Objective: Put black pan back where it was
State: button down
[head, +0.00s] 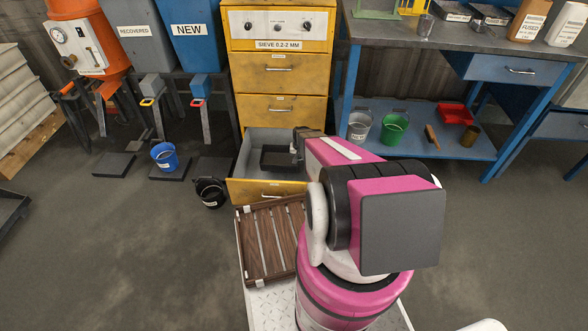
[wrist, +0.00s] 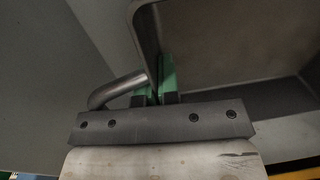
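The black pan (head: 276,158) lies inside the open bottom drawer (head: 266,191) of the yellow cabinet, toward its right side. My gripper (head: 295,154) reaches down into the drawer at the pan's right edge; my arm hides part of this area. In the wrist view the pan (wrist: 235,40) fills the upper right. The green fingertips of my gripper (wrist: 160,82) sit on both sides of the pan's wall, close together. A curved metal bar (wrist: 118,90) shows left of the fingers. Whether the pan touches the drawer floor is hard to tell.
A wooden slatted crate (head: 270,240) sits on my base in front of the drawer. A black bucket (head: 210,191) stands on the floor left of the drawer, and a blue bucket (head: 164,156) farther left. A blue workbench (head: 455,140) stands at right.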

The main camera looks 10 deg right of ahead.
jog(key=shift+f, duration=3.25)
jog(key=shift+f, duration=0.2)
jog(key=c, duration=1.4)
grip_release()
jog(key=shift+o, duration=0.2)
jog(key=shift+r, duration=0.15)
notch_tip(320, 180, up, 12)
jog(key=s+a+r+n, duration=0.1)
jog(key=s+a+r, duration=0.2)
jog(key=s+r, duration=0.4)
jog(key=s+a+r+n, duration=0.1)
jog(key=s+a+r, duration=0.2)
jog(key=s+r, duration=0.5)
jog(key=s+a+r+n, duration=0.1)
jog(key=s+a+r, duration=0.2)
jog(key=s+r, duration=0.4)
notch_tip(320, 180, up, 7)
jog(key=shift+s+a+f+n+h, duration=0.1)
jog(key=shift+s+a+n+h, duration=0.2)
jog(key=shift+a+h, duration=0.1)
